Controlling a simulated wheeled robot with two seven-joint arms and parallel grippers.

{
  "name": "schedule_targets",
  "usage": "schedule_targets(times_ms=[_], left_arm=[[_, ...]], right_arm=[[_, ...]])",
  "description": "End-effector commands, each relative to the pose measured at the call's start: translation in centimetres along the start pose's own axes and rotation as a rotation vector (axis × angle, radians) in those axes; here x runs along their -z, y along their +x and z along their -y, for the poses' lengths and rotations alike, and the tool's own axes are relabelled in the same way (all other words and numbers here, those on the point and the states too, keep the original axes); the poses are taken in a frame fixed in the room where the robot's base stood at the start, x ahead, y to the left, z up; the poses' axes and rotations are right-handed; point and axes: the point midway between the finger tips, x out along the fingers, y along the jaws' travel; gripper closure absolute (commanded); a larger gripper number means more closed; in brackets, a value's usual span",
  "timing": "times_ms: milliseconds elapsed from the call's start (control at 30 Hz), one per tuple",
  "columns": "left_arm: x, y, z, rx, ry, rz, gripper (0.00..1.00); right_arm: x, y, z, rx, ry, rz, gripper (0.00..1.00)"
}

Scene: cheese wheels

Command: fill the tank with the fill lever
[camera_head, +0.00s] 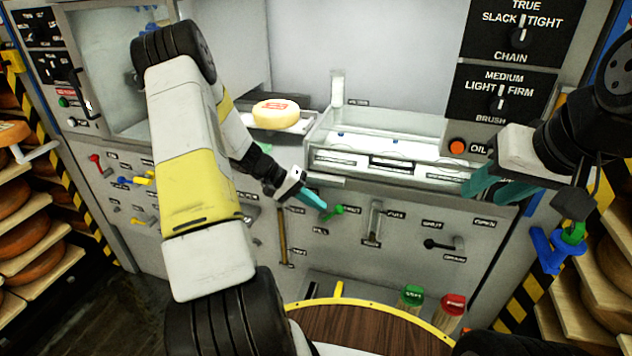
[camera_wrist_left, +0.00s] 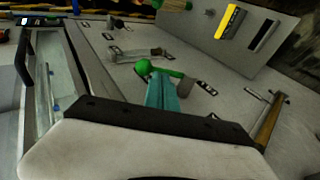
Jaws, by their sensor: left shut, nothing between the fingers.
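The green fill lever (camera_head: 338,211) sticks out of the grey front panel below the tank. It also shows in the left wrist view (camera_wrist_left: 146,68), with a round green knob. The tank (camera_head: 318,135) is a clear-walled trough above it; I cannot tell its liquid level. My left gripper (camera_head: 322,207) has its teal fingers shut with nothing between them. Its tips are right at the lever, and in the left wrist view the fingers (camera_wrist_left: 162,92) overlap the green part; I cannot tell whether they touch. My right gripper (camera_head: 497,188) is at the right, its teal fingers apart, away from the lever.
A cheese wheel (camera_head: 276,113) lies on a shelf left of the tank.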

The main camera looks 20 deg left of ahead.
Motion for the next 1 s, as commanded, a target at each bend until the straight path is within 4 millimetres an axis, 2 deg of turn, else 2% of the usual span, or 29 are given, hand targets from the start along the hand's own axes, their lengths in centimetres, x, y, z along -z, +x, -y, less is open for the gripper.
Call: schedule_targets(times_ms=[100, 233, 767, 1000], left_arm=[[0.0, 1.5, 0.0, -0.001, -0.001, 0.001, 1.0], [0.0, 2.3, 0.0, 0.001, -0.001, -0.001, 1.0], [0.0, 2.6, -0.1, 0.013, 0.002, 0.0, 1.0], [-0.1, 3.1, -0.5, 0.104, 0.023, 0.001, 1.0]], right_arm=[[0.0, 0.0, 0.0, 0.0, 0.0, 0.0, 0.61], [0.0, 0.0, 0.0, 0.0, 0.0, 0.0, 0.61], [0.0, 0.0, 0.0, 0.0, 0.0, 0.0, 0.61], [0.0, 0.0, 0.0, 0.0, 0.0, 0.0, 0.61]])
